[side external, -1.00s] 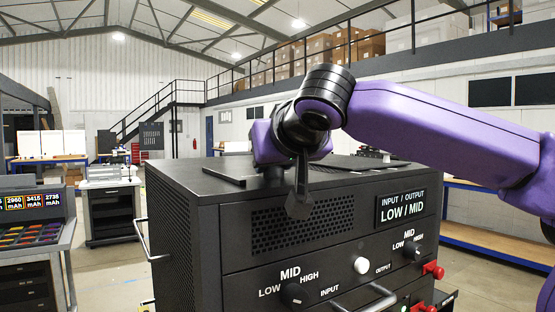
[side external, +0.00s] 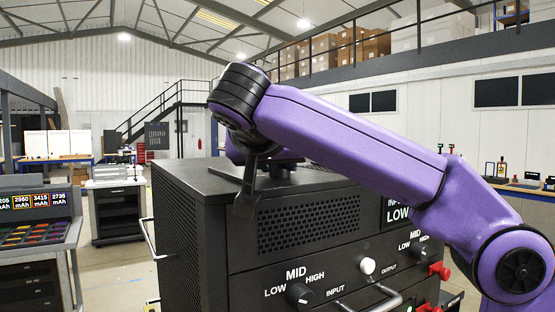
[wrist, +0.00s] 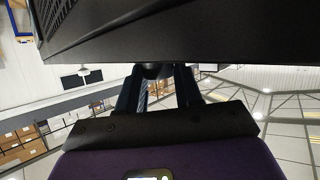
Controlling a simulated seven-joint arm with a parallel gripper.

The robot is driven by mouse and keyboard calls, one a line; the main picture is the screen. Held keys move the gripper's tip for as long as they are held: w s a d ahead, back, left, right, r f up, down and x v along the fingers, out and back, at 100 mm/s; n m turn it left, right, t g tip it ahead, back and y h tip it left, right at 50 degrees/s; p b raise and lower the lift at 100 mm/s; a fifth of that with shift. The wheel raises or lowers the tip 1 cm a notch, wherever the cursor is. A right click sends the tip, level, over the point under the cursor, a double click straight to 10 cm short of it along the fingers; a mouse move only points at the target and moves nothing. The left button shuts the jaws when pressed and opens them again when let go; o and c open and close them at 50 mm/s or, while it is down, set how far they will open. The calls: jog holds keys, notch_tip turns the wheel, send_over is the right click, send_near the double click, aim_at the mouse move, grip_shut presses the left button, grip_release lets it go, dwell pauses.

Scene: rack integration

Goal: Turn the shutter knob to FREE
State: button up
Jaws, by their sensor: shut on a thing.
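In the wrist view, my gripper (wrist: 158,95) has its two dark fingers closed on a small dark rounded knob (wrist: 152,71) at the edge of the black rack unit (wrist: 190,35). I take this to be the shutter knob; no FREE label or pointer is readable. In the side external view, the black rack unit (side external: 185,215) stands at the centre, with my wrist over its top left part.
A battery console (side external: 38,220) stands at left.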

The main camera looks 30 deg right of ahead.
jog(key=o, duration=0.8)
jog(key=shift+c, duration=0.2)
jog(key=shift+d+n+t+y, duration=0.1)
jog(key=shift+n+t+y, duration=0.2)
jog(key=shift+n, duration=0.1)
